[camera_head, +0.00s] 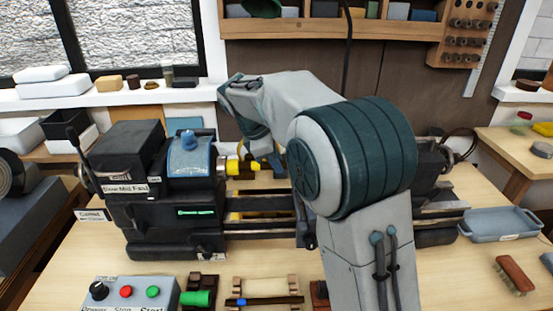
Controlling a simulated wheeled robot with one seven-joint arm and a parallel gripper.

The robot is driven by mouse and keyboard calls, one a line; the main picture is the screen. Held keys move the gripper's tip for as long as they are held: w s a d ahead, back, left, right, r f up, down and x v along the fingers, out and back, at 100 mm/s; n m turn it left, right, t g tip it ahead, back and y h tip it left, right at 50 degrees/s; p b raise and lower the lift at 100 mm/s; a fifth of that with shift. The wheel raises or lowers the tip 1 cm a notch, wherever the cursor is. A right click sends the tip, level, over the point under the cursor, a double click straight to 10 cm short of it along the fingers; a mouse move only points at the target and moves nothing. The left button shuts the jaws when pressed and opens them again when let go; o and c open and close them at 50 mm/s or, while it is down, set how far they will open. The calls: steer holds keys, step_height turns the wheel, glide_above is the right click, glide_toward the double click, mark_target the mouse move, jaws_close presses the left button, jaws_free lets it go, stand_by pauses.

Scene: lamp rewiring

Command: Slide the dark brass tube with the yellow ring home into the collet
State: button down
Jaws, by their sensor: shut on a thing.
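The lathe-like machine (165,215) stands on the bench at left, with a blue cover (192,155) on its headstock. The collet is at the right face of this headstock, small and partly hard to make out. The tube with the yellow ring (234,166) lies level at the headstock's right face, its ring close to that face. I cannot tell how deep its end sits. My gripper (267,161) points down at the tube's right part and is shut on it. My arm hides much of the fingers and the tube's far end.
A control box (128,293) with a knob and red and green buttons stands in front. Beside it are a green-ended part (197,298) and a dark rod with a blue ring (262,301) on a holder. A grey-blue tray (500,223) and a brush (514,274) lie at right.

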steer(key=shift+a+p, duration=0.75)
steer(key=shift+a, duration=0.7)
steer(key=c, duration=1.2)
jaws_free()
steer(key=shift+o, duration=0.2)
steer(key=v, duration=1.3)
steer(key=s+d+f+m+y, duration=0.25)
steer(key=s+d+m, duration=0.55)
steer(key=s+d, duration=0.4)
steer(key=s+d+f+m+y, duration=0.1)
steer(key=s+d+f+m, duration=0.2)
steer(key=s, duration=0.4)
steer(key=s+d+f+m+t+y, duration=0.1)
steer(key=s+d+f+m, duration=0.3)
steer(key=s+f+m, duration=0.2)
step_height(320, 180, down, 2)
steer(key=shift+s+d+f+m+t+b, duration=0.25)
steer(key=shift+s+m+t+b, duration=0.1)
steer(key=shift+s, duration=0.3)
